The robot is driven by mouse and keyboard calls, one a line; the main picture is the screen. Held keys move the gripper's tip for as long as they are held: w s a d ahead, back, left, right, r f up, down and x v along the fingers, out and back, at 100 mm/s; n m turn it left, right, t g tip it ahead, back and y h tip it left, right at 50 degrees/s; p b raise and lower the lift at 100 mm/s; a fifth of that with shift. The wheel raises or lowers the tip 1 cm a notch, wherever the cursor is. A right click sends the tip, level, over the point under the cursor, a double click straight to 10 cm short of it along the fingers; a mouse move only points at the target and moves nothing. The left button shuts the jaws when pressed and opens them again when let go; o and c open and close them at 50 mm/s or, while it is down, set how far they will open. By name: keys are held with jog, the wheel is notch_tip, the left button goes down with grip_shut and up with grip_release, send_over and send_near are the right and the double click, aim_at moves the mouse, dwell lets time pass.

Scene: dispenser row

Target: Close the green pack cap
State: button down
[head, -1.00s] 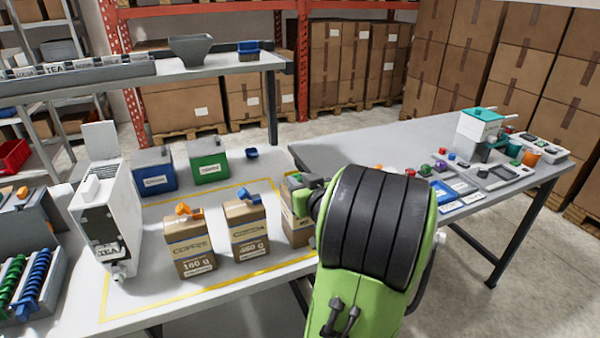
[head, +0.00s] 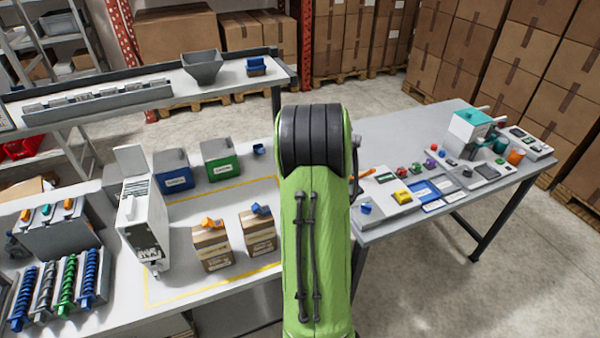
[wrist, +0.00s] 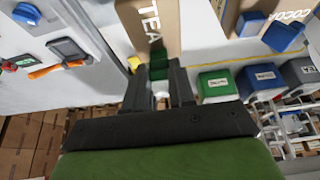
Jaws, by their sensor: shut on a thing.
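The green cap (wrist: 158,72) shows in the wrist view between my fingertips, in front of the brown pack marked TEA (wrist: 148,28). My gripper (wrist: 160,82) is shut on the green cap. I cannot tell whether the cap sits fully down on the pack's spout. In the head view my green and black arm hides the gripper, the green cap and the TEA pack.
An orange-capped pack (head: 212,247) and a blue-capped pack (head: 259,232) stand left of my arm. Behind them are a blue bin (head: 173,172) and a green bin (head: 220,160). A white dispenser (head: 143,220) stands at left. The right table (head: 385,150) holds small items.

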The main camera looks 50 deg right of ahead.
jog(key=g+p, duration=0.1)
jog(key=p, duration=0.1)
jog(key=g+y+p, duration=0.1)
jog(key=p, duration=0.1)
jog(key=shift+w+d+r+y, duration=0.25)
jog(key=shift+w+r+y, duration=0.05)
jog(key=shift+w+r, duration=0.1)
jog(key=shift+w+d+f+g+y+p, duration=0.15)
jog(key=shift+w+f+g+y+p, duration=0.25)
jog(key=shift+g, duration=0.5)
jog(key=shift+w+d+f+g+y+p, duration=0.15)
jog(key=shift+g+y+p, duration=0.35)
jog(key=shift+g+p, duration=0.3)
jog(key=shift+s, duration=0.1)
jog(key=c, duration=0.9)
grip_release()
jog(key=r, duration=0.5)
jog(key=w+r, duration=0.1)
jog(key=r, duration=0.4)
jog(key=w+d+r, duration=0.1)
jog(key=r, duration=0.4)
jog(key=shift+r, duration=0.3)
